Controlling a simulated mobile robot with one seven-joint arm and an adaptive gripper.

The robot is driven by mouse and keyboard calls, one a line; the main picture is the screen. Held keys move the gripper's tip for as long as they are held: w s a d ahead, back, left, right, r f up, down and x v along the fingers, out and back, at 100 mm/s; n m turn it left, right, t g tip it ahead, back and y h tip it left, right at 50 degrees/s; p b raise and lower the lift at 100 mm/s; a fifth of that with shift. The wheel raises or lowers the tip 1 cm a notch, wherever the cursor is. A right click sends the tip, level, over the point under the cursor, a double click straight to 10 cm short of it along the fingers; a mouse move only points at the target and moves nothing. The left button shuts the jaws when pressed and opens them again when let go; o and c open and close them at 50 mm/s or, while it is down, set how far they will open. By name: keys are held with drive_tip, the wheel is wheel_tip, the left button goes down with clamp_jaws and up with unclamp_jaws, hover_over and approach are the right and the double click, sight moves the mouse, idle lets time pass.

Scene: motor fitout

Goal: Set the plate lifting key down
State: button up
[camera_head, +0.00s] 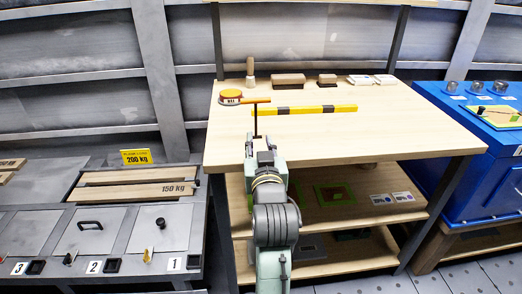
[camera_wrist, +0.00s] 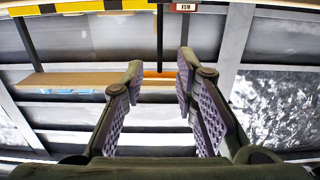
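The plate lifting key (camera_head: 257,119) has an orange crossbar on a thin dark shaft. In the head view it appears upright, crossbar on top, over the front left of the wooden tabletop. Its lower end meets my gripper (camera_head: 260,140) in the picture, so I cannot tell whether it touches the table. In the wrist view, my gripper (camera_wrist: 161,78) has its two fingers apart. The key's shaft (camera_wrist: 160,40) and orange crossbar show between and beyond the fingertips. I see no finger closed on the key.
Blocks (camera_head: 288,80) line the back. The tabletop's right side (camera_head: 400,125) is clear. A grey plate station (camera_head: 100,228) stands left, a blue cabinet (camera_head: 462,150) right.

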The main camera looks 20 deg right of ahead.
drive_tip(key=shift+p+v, duration=1.15)
drive_tip(key=shift+v, duration=0.05)
drive_tip(key=shift+r, duration=0.1)
